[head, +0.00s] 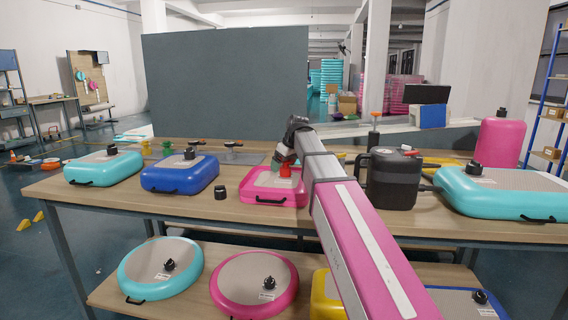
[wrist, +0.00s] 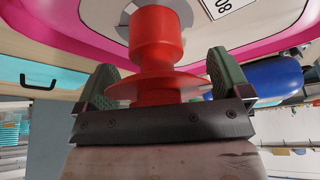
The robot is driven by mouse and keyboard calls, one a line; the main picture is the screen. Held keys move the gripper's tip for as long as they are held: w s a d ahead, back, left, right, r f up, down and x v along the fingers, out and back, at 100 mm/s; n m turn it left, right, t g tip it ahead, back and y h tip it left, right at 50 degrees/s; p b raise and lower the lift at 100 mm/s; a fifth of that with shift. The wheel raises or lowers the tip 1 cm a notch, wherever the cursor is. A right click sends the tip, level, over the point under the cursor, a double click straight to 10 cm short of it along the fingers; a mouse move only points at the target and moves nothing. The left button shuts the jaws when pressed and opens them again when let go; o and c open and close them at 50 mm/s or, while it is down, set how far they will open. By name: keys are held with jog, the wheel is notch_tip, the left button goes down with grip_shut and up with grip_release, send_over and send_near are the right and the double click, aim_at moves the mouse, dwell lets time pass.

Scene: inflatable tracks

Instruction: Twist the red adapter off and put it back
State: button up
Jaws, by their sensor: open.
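The red adapter (wrist: 157,45) stands on the valve area of the pink inflatable track (head: 262,198). In the head view the adapter (head: 285,170) is small and partly covered by my gripper (head: 284,158). In the wrist view my gripper (wrist: 162,68) is open, with one green finger on each side of the adapter. The adapter's wide flange lies between the fingers, near the gripper's dark crossbar. A gap shows on the left of its narrower body; contact at the flange's right edge is hard to tell.
A loose black cap (head: 220,192) sits left of the pink track on the workbench (head: 150,204). A blue track (head: 180,175) and a teal track (head: 104,168) are further left. A dark grey pump (head: 390,180) and a large teal track (head: 500,192) stand right of my arm.

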jog(key=c, duration=1)
jog(key=m+t+h, duration=0.1)
jog(key=m, duration=0.3)
jog(key=shift+d, duration=0.1)
jog(key=shift+w+d+m+h, duration=0.15)
jog(key=shift+m+h, duration=0.15)
jog(key=shift+m, duration=0.3)
jog(key=m+h, duration=0.1)
jog(key=m, duration=0.1)
jog(key=shift+m+t, duration=0.3)
jog(key=shift+d+m+h, duration=0.2)
jog(key=shift+m+h, duration=0.3)
jog(key=shift+m, duration=0.8)
jog(key=shift+m+h, duration=0.3)
jog(key=shift+m, duration=0.5)
jog(key=m+h, duration=0.1)
jog(key=m, duration=0.2)
jog(key=shift+d, duration=0.2)
